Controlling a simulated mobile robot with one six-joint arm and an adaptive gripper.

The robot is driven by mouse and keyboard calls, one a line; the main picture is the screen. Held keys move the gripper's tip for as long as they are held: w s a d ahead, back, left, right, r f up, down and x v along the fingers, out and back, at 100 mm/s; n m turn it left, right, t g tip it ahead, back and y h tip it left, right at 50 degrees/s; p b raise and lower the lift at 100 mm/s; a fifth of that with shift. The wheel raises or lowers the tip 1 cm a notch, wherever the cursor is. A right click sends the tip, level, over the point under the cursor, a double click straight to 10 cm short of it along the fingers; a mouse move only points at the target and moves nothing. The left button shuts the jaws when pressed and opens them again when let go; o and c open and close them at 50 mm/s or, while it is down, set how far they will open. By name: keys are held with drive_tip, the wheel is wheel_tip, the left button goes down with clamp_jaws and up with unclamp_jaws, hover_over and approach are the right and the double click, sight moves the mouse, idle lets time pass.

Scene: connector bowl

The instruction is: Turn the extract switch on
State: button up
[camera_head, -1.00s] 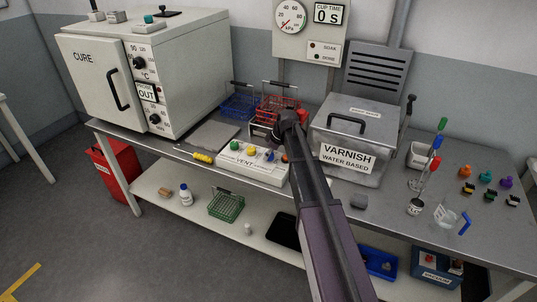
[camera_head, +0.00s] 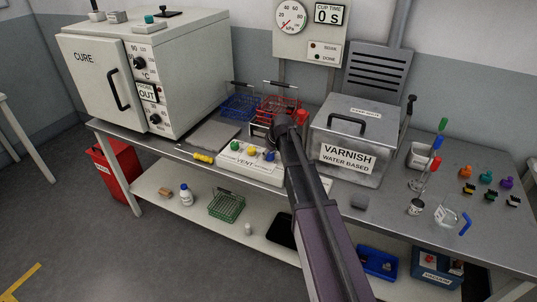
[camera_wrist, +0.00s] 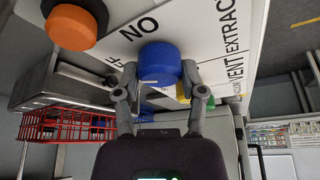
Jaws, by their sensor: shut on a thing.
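The vent panel is a white sloped box (camera_head: 236,164) on the bench, with green, yellow and blue knobs showing in the head view. In the wrist view the panel (camera_wrist: 222,18) carries printed words that read ON, VENT and EXTRAC, cut off at the edge. A round blue knob (camera_wrist: 160,62) stands between my fingertips, with an orange knob (camera_wrist: 75,26) beside it. My gripper (camera_wrist: 160,75) is shut on the blue knob. In the head view my gripper (camera_head: 281,133) is at the panel's right end, where my arm hides the orange knob. The knob's switch position cannot be told.
A varnish tank (camera_head: 350,135) stands close right of my arm. A red wire rack (camera_head: 277,108) and a blue rack (camera_head: 240,105) are behind the panel. The cure oven (camera_head: 150,75) is at left.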

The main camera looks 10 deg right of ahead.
drive_tip(key=m+h, duration=0.2)
drive_tip(key=m, duration=0.4)
drive_tip(key=m+h, duration=0.1)
drive_tip(key=m, duration=0.2)
drive_tip(key=m+h, duration=0.1)
drive_tip(key=m, duration=0.2)
drive_tip(key=shift+h, duration=0.4)
drive_tip(key=shift+m+g, duration=0.3)
drive_tip(key=o, duration=1.1)
drive_tip(key=shift+o, duration=0.2)
